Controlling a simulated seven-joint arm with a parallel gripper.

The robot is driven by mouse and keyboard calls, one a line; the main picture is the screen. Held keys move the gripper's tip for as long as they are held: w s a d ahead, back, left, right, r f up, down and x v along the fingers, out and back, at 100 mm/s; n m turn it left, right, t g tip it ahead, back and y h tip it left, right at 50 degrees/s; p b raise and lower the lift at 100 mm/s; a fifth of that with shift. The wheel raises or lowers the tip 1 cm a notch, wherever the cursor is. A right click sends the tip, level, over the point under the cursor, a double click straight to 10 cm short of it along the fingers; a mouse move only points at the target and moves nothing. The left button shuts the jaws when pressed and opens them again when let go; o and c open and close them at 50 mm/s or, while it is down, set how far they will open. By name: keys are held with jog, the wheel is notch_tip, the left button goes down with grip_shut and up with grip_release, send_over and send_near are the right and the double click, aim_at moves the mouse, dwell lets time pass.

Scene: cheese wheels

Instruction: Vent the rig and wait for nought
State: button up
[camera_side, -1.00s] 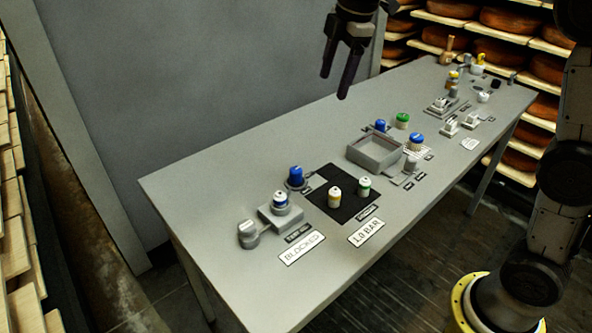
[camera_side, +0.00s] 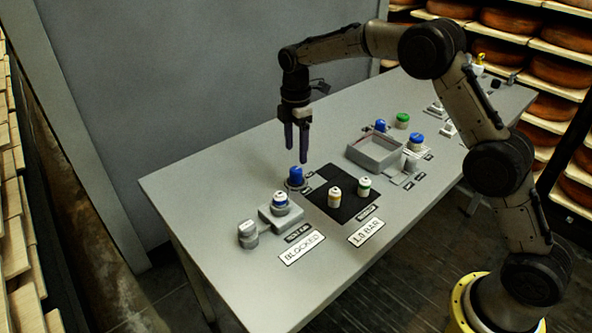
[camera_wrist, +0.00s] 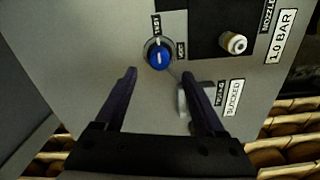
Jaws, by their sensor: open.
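A "1.0 BAR" sign (camera_side: 366,232) and a "BLOCKED" sign (camera_side: 302,246) lie near the table's front edge.
A white-capped piece (camera_side: 334,196) and a green-banded piece (camera_side: 364,187) stand on the black mat (camera_side: 345,211). A grey block with a blue-banded cap (camera_side: 281,199) and a grey cylinder (camera_side: 248,236) are left. A grey tray (camera_side: 354,158) and more capped pieces are right.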

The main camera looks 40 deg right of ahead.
aim_at(296, 169)
notch_tip(296, 169, down, 8)
jog(key=shift+r, duration=0.1)
dwell(0.4)
grip_shut()
